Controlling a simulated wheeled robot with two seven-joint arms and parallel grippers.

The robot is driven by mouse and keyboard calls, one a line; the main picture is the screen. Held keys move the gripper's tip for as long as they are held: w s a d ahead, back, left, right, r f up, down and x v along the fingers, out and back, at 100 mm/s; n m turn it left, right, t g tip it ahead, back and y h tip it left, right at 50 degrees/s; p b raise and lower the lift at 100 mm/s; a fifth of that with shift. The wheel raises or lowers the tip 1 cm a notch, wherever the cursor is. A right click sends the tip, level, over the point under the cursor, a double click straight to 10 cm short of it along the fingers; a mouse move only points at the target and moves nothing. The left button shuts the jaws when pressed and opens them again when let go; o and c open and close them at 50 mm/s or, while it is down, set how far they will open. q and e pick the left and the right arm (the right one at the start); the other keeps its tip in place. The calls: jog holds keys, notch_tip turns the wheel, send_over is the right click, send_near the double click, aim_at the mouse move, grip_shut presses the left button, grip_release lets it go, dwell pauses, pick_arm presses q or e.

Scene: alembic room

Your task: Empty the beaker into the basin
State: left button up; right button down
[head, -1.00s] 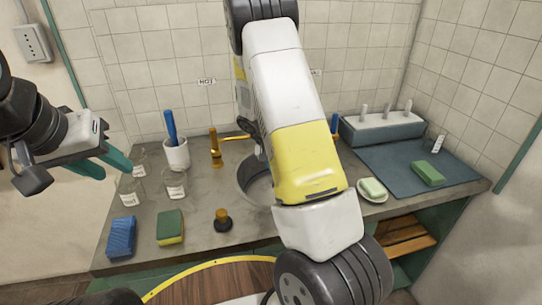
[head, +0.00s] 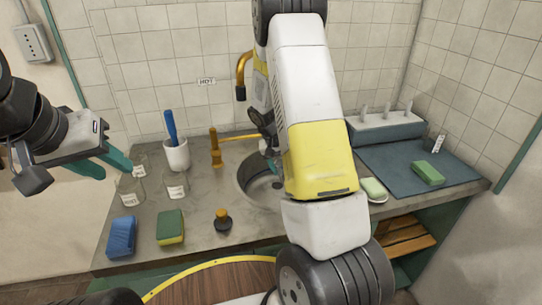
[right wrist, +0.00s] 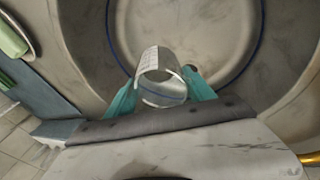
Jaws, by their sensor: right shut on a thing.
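A clear glass beaker (right wrist: 161,72) with white markings is between the teal fingers of my right gripper (right wrist: 162,100) in the right wrist view. The gripper is shut on it, above the round grey basin (right wrist: 205,28). I cannot tell how far the beaker is tilted or whether liquid is in it. In the head view the basin (head: 246,185) is sunk in the counter and partly hidden by my right arm, which also hides most of the right gripper and the beaker. My left gripper (head: 102,167) is open and empty, near the counter's left end.
Glass jars (head: 130,190) stand at the counter's left, near a white cup (head: 176,155). A blue sponge (head: 121,236), a yellow-green sponge (head: 170,227) and a black-and-brass stopper (head: 223,220) lie in front.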

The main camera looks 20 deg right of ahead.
jog(key=shift+r+y, duration=0.2)
jog(key=shift+y, duration=1.5)
jog(key=shift+r, duration=0.1)
jog(key=shift+s+d+r, duration=0.25)
jog(key=shift+d+r, duration=0.2)
jog(key=shift+r, duration=0.25)
jog(key=shift+s+d+r, duration=0.25)
jog(key=shift+d+r, duration=0.2)
jog(key=shift+r, duration=0.3)
jog(key=shift+s+d+r, duration=0.25)
jog(key=shift+d+r, duration=0.2)
jog(key=shift+r, duration=0.25)
jog(key=shift+a, duration=0.1)
jog(key=shift+g+h, duration=0.3)
jog(key=shift+h, duration=0.4)
jog(key=shift+d+f+g+h, duration=0.15)
jog(key=shift+g+h, duration=0.25)
jog(key=shift+h, duration=0.4)
